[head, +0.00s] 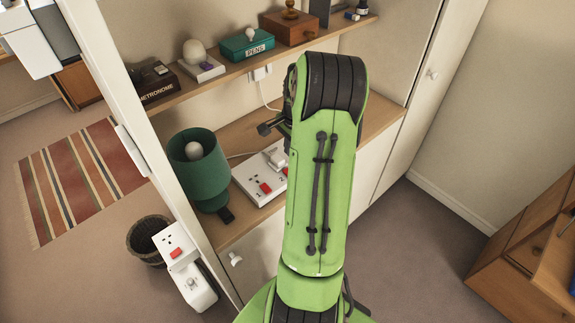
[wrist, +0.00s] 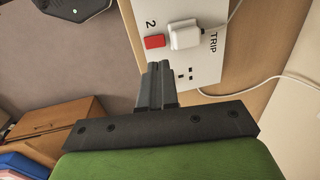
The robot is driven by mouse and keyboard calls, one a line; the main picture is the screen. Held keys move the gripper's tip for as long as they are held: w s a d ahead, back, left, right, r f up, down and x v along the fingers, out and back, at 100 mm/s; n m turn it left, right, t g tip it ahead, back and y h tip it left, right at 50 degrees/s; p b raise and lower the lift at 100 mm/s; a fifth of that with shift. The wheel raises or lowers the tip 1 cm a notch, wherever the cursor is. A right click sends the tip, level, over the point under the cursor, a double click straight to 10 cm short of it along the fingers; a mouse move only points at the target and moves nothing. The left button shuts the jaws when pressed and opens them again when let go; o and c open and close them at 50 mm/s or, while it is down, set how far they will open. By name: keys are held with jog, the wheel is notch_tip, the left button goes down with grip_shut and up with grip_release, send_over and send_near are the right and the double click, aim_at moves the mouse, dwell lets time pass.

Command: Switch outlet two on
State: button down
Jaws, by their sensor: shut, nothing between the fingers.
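A white power strip (head: 251,182) lies on the lower wooden shelf, partly hidden behind my green arm in the head view. It also shows in the wrist view (wrist: 208,58), with the marks "2" and "TRIP". The red switch beside the "2" (wrist: 154,42) is in clear sight; whether it is on or off I cannot tell. A white plug (wrist: 185,36) with a cable sits right beside that switch. My gripper (wrist: 160,66) is shut and empty, its tips just below the switch in the picture; contact cannot be told. In the head view my arm hides the fingertips.
A second white socket unit (head: 177,248) with a red switch is at lower left. The upper shelf holds a green PENS box (head: 246,45) and other items.

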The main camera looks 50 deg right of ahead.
aim_at(286, 172)
jog(key=f, duration=0.3)
jog(key=w+f, duration=0.1)
jog(key=f, duration=0.4)
jog(key=shift+w+d+f, duration=0.15)
jog(key=shift+f, duration=0.2)
jog(key=shift+w+f+g, duration=0.15)
jog(key=shift+f+g, duration=0.2)
jog(key=shift+g, duration=0.25)
jog(key=shift+w+f+b, duration=0.1)
jog(key=shift+f+b, duration=0.15)
jog(key=shift+b, duration=0.2)
jog(key=shift+a, duration=0.2)
jog(key=shift+s, duration=0.8)
notch_tip(286, 172, up, 15)
jog(key=w+p, duration=0.1)
jog(key=p, duration=0.1)
jog(key=shift+w+d+p, duration=0.15)
jog(key=shift+d+p, duration=0.05)
jog(key=shift+p, duration=0.15)
